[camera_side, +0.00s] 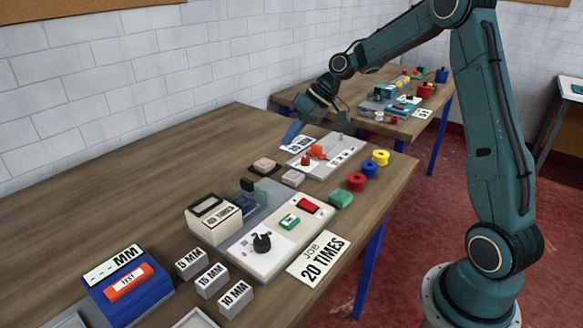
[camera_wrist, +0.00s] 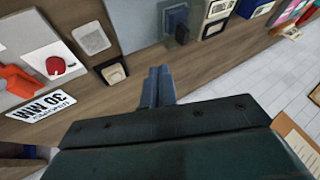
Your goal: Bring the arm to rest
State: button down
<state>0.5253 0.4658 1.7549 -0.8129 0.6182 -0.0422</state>
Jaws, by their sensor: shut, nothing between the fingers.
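My gripper (camera_side: 291,132) hangs above the far part of the wooden table (camera_side: 110,195) in the side view, its blue fingers pointing down and to the left. In the wrist view my gripper (camera_wrist: 158,84) shows its two fingers together, with nothing between them. It is close to a white printed card, and I cannot tell its exact height above the table. The fingers look clear of every object.
A grey board with a red button (camera_side: 305,160) and an orange part (camera_side: 317,152) lies near my gripper. Several coloured spools, a control box (camera_side: 262,243), a blue tester (camera_side: 125,290) and labelled blocks stand nearer the camera. The left back of the table is bare.

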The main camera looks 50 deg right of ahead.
jog(key=shift+r, duration=0.2)
jog(key=s+a+r+h, duration=0.2)
jog(key=s+a+r, duration=0.25)
jog(key=s, duration=0.25)
jog(key=s+a+r+h, duration=0.2)
jog(key=s+a+r, duration=0.25)
jog(key=s, duration=0.25)
jog(key=s+m+t+h, duration=0.1)
jog(key=s, duration=1.5)
jog(key=shift+s+f+h, duration=0.15)
jog(key=shift+f+h, duration=0.25)
jog(key=shift+f, duration=0.05)
